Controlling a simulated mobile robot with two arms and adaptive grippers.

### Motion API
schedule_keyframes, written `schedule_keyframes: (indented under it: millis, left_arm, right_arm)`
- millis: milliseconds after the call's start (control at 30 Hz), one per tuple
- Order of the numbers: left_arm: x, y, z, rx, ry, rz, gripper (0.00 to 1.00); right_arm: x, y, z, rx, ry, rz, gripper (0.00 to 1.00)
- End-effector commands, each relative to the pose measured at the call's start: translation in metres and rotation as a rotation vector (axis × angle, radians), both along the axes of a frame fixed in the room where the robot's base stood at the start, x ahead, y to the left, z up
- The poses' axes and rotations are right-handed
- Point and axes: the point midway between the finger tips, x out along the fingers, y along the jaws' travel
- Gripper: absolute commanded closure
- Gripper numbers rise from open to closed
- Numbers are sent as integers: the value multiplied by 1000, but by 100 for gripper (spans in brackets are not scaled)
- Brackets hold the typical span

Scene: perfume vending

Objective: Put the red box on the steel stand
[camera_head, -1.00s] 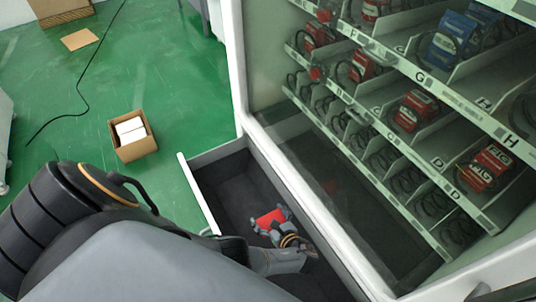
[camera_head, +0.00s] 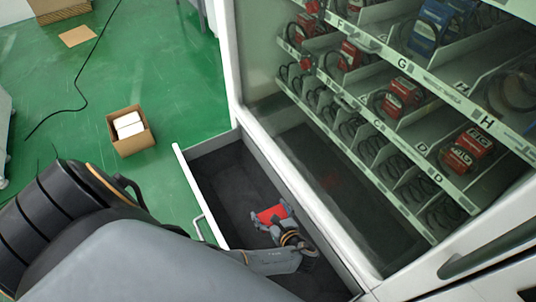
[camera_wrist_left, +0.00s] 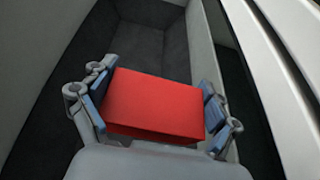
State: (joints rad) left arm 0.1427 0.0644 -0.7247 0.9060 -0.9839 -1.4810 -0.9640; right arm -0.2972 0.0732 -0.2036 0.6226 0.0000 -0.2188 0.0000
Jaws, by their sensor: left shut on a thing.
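The red box (camera_head: 272,214) is inside the open drawer (camera_head: 187,190) at the bottom of the vending machine. My left gripper (camera_head: 270,218) reaches down into the drawer and is shut on the box. In the left wrist view the red box (camera_wrist_left: 155,104) lies between the two blue-padded fingers of my left gripper (camera_wrist_left: 155,106). I cannot tell whether the box touches the drawer floor. My right gripper is not in view. I see no steel stand that I can identify.
The vending machine (camera_head: 262,75) stands at the right, its shelves holding red and blue boxes. An open cardboard box (camera_head: 130,130) with white items sits on the green floor. A black cable (camera_head: 85,75) lies on the floor at the left.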

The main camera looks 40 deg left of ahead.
Motion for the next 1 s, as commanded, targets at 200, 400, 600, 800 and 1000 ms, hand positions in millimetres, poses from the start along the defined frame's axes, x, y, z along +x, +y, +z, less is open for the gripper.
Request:
schedule_keyframes:
  millis: [200, 400, 600, 800, 1000]
  left_arm:
    - [-2, -9, 48, -2, -4, -76, 46]
    - [-2, -25, 117, -2, -6, -189, 46]
    - [-2, -44, 204, -3, -9, -327, 46]
    - [-2, -63, 286, -5, -9, -462, 46]
    - [-2, -77, 347, -4, -10, -560, 46]
  right_arm:
    - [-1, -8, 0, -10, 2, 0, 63]
    - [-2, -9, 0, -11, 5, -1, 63]
    - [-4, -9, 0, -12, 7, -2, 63]
    - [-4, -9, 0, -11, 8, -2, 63]
    - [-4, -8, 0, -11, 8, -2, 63]
